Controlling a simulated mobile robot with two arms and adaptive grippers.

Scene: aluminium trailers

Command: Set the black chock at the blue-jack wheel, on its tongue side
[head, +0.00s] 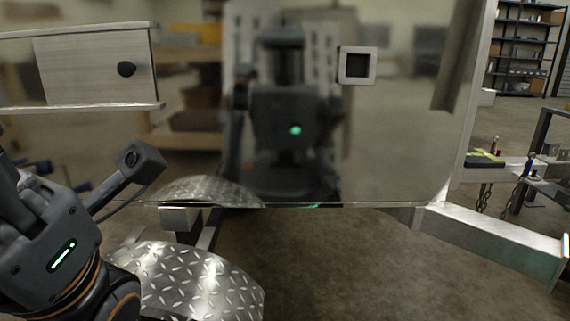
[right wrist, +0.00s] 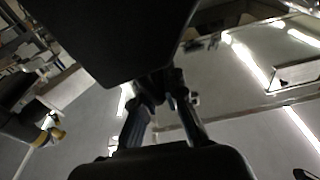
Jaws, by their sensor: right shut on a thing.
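A large dark block, which looks like the black chock (right wrist: 115,35), fills the upper part of the right wrist view. The fingers of my right gripper (right wrist: 164,80) converge at its lower edge and are shut on it. The right gripper is not in the head view. My left arm comes in at the left of the head view, but its fingers do not show. A diamond-plate fender (head: 205,285) is at the lower left of the head view. No wheel shows clearly, and I cannot identify the blue jack with certainty.
A mirror-like aluminium trailer wall (head: 400,130) stands close ahead and reflects my body. A metal beam (head: 500,243) runs out at the lower right. Frames with chains (head: 522,180) and a dark shelf rack (head: 525,50) are beyond. Concrete floor (head: 360,275) shows below the wall.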

